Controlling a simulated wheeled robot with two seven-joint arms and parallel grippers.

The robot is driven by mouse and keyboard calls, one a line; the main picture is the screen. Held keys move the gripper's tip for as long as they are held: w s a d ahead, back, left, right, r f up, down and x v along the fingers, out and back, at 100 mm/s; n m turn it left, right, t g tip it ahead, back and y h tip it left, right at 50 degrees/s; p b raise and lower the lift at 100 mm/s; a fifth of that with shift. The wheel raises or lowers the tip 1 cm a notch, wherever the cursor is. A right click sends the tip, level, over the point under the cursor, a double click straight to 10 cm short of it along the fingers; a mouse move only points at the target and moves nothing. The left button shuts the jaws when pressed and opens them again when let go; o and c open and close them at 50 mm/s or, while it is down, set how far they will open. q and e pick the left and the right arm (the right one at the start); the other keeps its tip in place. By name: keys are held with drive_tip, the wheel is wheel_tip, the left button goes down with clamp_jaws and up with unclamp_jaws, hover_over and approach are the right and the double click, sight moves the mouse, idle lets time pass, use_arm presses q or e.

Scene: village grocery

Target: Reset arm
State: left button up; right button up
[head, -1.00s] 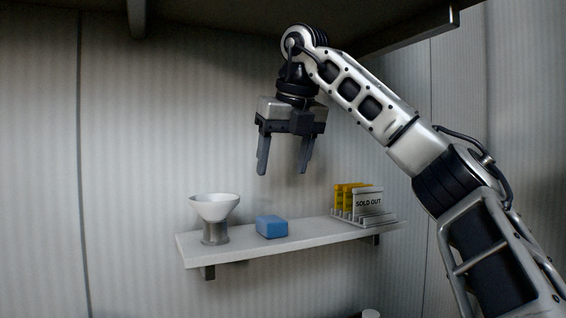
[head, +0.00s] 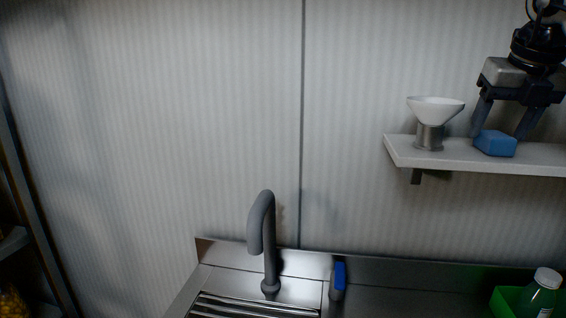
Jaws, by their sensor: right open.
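My right gripper (head: 501,136) is at the upper right of the head view, pointing down with its two fingers spread apart. It is open. A blue block (head: 495,144) sits on the white wall shelf (head: 460,157) beneath it. The fingertips appear on either side of the block in the picture; I cannot tell whether they touch it or are in front of or behind it. My left gripper is not in view. Most of my right arm is cut off by the frame edge.
A white funnel on a metal stand (head: 430,125) is on the shelf, left of the block. Below are a metal sink counter (head: 385,301), a grey faucet (head: 262,236), a blue-topped item (head: 339,278), a green bin (head: 503,303) and a white-capped bottle (head: 543,290).

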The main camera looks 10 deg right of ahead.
drive_tip(key=shift+r, duration=0.7)
drive_tip(key=shift+f, duration=0.1)
